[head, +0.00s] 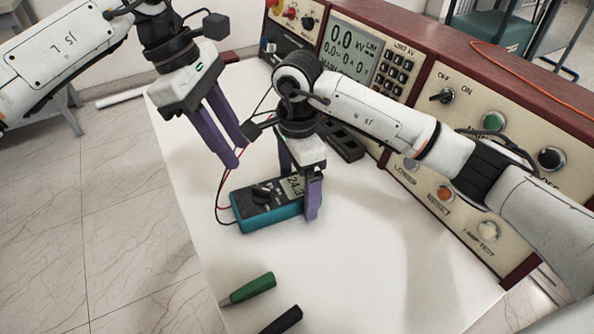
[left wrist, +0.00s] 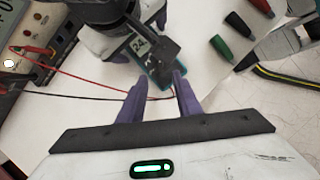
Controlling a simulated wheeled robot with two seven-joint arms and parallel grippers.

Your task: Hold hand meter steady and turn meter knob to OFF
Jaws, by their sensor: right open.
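The hand meter (head: 268,219) is a teal and dark box lying on the white table, its display (head: 292,186) lit and its dark knob (head: 262,193) on the face. In the left wrist view the display (left wrist: 140,45) shows, and the knob is hidden by dark parts. The knob's pointer setting is too small to read. My right gripper (head: 299,190) is low over the display end, its purple fingers apart on either side of the meter. Whether both fingers touch it I cannot tell. My left gripper (head: 239,155) is open and empty, above and behind the meter.
A control panel (head: 440,120) with knobs and buttons runs along the table's right side. Thin red and black leads (left wrist: 85,86) run from the meter. A green-handled tool (head: 248,288) and a black one (head: 283,320) lie at the front; a red one (left wrist: 238,22) shows in the wrist view.

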